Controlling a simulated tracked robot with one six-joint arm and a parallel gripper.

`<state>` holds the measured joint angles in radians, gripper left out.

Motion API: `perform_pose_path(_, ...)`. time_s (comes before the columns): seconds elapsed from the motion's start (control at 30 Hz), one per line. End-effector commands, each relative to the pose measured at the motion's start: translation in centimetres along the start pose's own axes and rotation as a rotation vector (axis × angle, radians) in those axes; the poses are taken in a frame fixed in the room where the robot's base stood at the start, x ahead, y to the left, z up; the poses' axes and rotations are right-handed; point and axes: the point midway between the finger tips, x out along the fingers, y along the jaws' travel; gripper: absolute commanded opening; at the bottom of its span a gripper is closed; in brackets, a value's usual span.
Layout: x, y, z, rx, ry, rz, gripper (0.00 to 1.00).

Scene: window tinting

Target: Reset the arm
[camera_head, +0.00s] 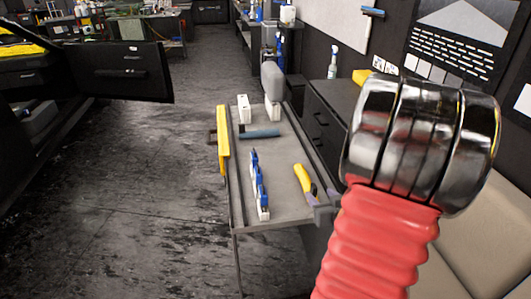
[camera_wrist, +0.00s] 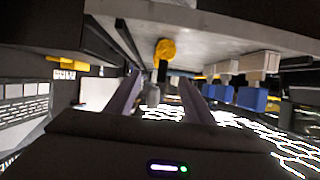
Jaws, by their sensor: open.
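My arm shows at the right of the head view, with its chrome joint (camera_head: 420,140) and red ribbed sleeve (camera_head: 375,245) in front of the scene. My gripper (camera_head: 325,211) shows only in part there, at the right edge of the cart top. In the wrist view its two purple-grey fingers (camera_wrist: 160,95) stand apart with a gap between them. They hold nothing that I can see. A yellow-handled tool (camera_head: 302,178) lies on the cart close to the gripper. Its yellow end (camera_wrist: 165,49) appears beyond the fingers in the wrist view.
Floor at left (camera_head: 140,170) is clear.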

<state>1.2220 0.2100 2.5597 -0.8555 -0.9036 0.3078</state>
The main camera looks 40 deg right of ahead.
Motion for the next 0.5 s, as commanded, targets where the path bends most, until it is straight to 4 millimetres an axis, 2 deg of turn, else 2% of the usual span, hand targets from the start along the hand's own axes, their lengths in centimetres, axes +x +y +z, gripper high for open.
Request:
perform_pose_path(0.27,0.1,-0.1,-0.2,-0.002,0.000,-0.001,0.48)
perform_pose_path(0.5,1.1,-1.6,-2.8,-0.029,-0.017,0.000,0.48)
